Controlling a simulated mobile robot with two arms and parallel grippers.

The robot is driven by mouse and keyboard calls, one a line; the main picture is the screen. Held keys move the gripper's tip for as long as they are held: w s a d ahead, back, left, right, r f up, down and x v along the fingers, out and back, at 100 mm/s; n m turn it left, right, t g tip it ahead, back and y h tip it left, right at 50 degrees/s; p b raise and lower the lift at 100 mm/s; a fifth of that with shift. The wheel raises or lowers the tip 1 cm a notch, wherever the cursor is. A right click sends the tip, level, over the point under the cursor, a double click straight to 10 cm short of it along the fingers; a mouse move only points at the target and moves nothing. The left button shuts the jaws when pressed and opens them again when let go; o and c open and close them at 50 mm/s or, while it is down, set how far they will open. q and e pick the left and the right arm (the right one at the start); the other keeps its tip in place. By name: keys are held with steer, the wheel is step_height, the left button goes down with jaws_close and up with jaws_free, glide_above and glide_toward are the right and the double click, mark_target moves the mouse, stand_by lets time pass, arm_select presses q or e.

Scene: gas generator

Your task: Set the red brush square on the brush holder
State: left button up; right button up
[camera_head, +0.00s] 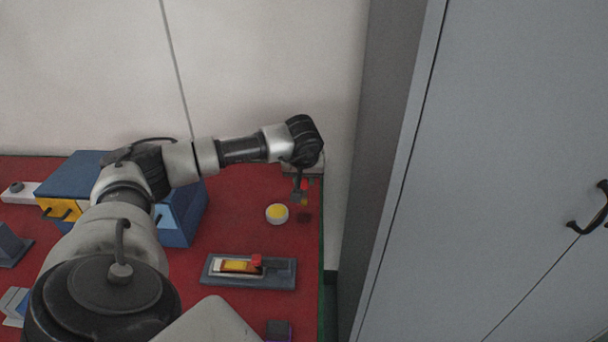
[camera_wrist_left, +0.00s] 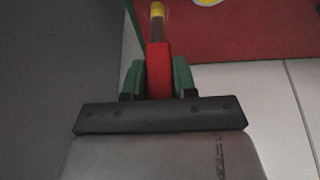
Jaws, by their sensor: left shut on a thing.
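The red brush (camera_wrist_left: 158,68) is between the green fingers of my left gripper (camera_wrist_left: 158,78) in the left wrist view, and the gripper is shut on it. A brown and yellow tip (camera_wrist_left: 157,12) points away from the gripper. In the head view my left gripper (camera_head: 301,190) hangs over the right edge of the red table, with a little of the red brush (camera_head: 304,184) showing. A small dark patch lies on the table below it. I cannot tell for sure which thing is the brush holder. My right gripper is not in view.
A white round dish with a yellow top (camera_head: 277,213) stands just left of the gripper. A grey tray (camera_head: 283,282) holds a piece with an orange-yellow window and red knob. A blue box (camera_head: 183,220) is left. A tall grey cabinet (camera_head: 480,150) stands close on the right.

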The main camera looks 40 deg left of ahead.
mark_target(304, 188)
arm_select(q)
steer(key=shift+f+b, duration=1.7)
steer(key=shift+f, duration=0.75)
steer(key=o, duration=1)
steer(key=shift+r, duration=0.15)
steer(key=v, duration=1)
steer(key=shift+s+d+r+b, duration=0.15)
steer(key=shift+r+b, duration=0.15)
